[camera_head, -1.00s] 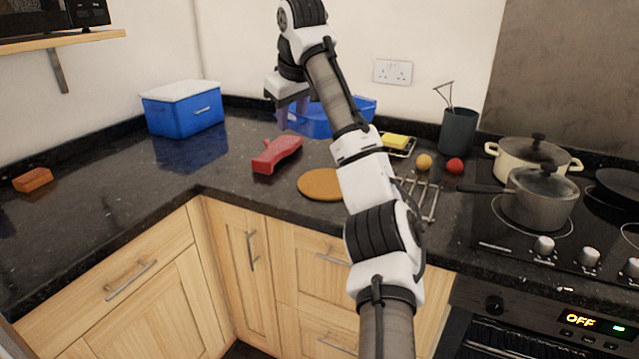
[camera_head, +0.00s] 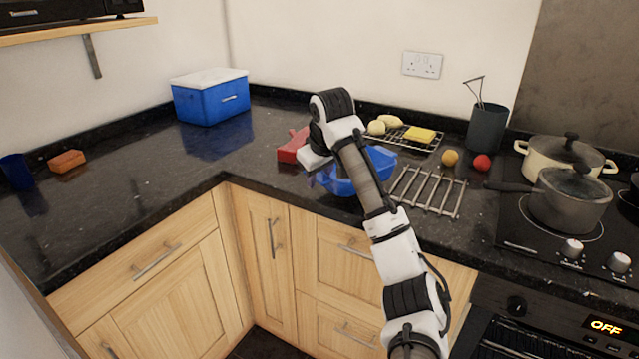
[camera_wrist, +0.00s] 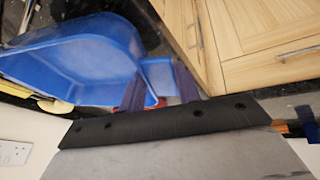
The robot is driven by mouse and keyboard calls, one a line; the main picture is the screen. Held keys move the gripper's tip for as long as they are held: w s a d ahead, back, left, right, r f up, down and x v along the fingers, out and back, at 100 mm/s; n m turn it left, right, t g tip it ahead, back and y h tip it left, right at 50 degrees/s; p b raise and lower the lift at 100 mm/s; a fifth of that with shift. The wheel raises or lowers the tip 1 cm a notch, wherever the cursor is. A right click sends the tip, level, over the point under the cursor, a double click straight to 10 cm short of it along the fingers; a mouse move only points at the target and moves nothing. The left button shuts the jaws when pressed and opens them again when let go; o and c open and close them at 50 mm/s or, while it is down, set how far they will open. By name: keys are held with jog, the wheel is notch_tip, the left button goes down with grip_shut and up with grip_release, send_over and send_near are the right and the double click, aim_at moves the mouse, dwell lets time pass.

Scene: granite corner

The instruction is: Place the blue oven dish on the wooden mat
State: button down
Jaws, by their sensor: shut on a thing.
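The blue oven dish (camera_head: 383,162) is near the front edge of the counter, partly behind my arm in the head view. In the wrist view the dish (camera_wrist: 85,62) fills the upper left, and its handle sits between the fingers. My gripper (camera_head: 316,174) is shut on that handle at the dish's left end; the fingers also show in the wrist view (camera_wrist: 158,88). The round wooden mat cannot be made out now; the dish and arm cover the area where it lay. I cannot tell whether the dish touches the mat or hangs above it.
A red object (camera_head: 291,150) lies close to the left of the gripper. A metal rack (camera_head: 428,192) is to the right of the dish. Behind are a wire rack with a yellow sponge (camera_head: 420,134) and potatoes (camera_head: 383,123). A blue cooler (camera_head: 211,98) stands back left. The left counter is mostly clear.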

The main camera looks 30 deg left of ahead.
notch_tip(320, 180, down, 2)
jog(key=shift+f, duration=0.2)
jog(key=c, duration=1)
grip_release()
jog(key=v, duration=1.2)
